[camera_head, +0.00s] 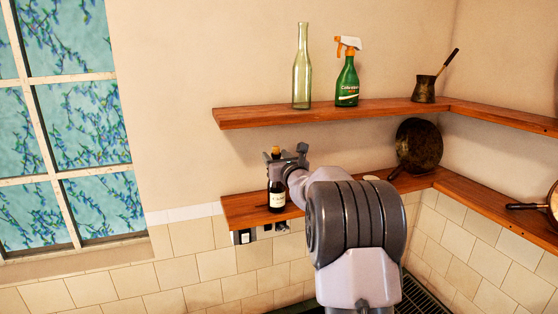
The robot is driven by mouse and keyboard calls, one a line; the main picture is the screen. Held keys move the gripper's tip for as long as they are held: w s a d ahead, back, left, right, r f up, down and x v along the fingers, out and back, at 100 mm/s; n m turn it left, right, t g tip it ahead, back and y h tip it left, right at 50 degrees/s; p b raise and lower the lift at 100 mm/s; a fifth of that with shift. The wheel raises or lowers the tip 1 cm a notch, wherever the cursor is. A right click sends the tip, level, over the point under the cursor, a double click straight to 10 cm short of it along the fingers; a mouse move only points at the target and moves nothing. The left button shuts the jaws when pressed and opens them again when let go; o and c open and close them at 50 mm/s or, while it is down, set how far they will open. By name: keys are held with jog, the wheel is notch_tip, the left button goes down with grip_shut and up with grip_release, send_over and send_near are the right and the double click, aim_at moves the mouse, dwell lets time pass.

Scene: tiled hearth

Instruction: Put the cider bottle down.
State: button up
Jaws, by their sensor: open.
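The cider bottle (277,199) is dark with a pale label and an orange-brown top. It stands upright on the left part of the lower wooden shelf (243,211). My gripper (275,158) is at the bottle's neck, just below its top, with the jaws open. My wrist and arm come in from the right and hide part of the shelf beside the bottle. I cannot tell whether a finger touches the neck.
The upper shelf (270,114) holds a clear green bottle (302,75), a green spray bottle (347,82) and a small pot (424,90). A dark pan (418,146) leans at the lower shelf's corner. A copper pan (553,201) is at the right edge.

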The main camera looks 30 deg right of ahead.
jog(key=b+v, duration=0.5)
jog(key=v, duration=0.7)
jog(key=s+a+n+g+y, duration=0.1)
jog(key=s+a+n+y, duration=0.15)
jog(key=a+n, duration=0.45)
jog(key=s+a+n+g+y, duration=0.15)
jog(key=a+n+y, duration=0.25)
jog(key=a, duration=0.7)
jog(key=s+a+n+g+y, duration=0.1)
jog(key=s+a+n+y, duration=0.3)
jog(key=a, duration=0.5)
jog(key=s+a+f+n+g, duration=0.6)
jog(key=s+a+f+n, duration=0.3)
jog(key=s+a+n, duration=0.4)
jog(key=s+d+f+n+g+h, duration=0.1)
jog(key=s+d+f+n+h, duration=0.1)
jog(key=s+f+n, duration=0.3)
jog(key=s+d+f+n+g+h, duration=0.1)
jog(key=s+d+f+n+h, duration=0.15)
jog(key=s, duration=0.45)
notch_tip(320, 180, down, 41)
jog(key=b, duration=4)
jog(key=shift+d+r+m+y+b, duration=0.25)
jog(key=shift+d+m+y+b, duration=0.05)
jog(key=shift+d+m, duration=0.15)
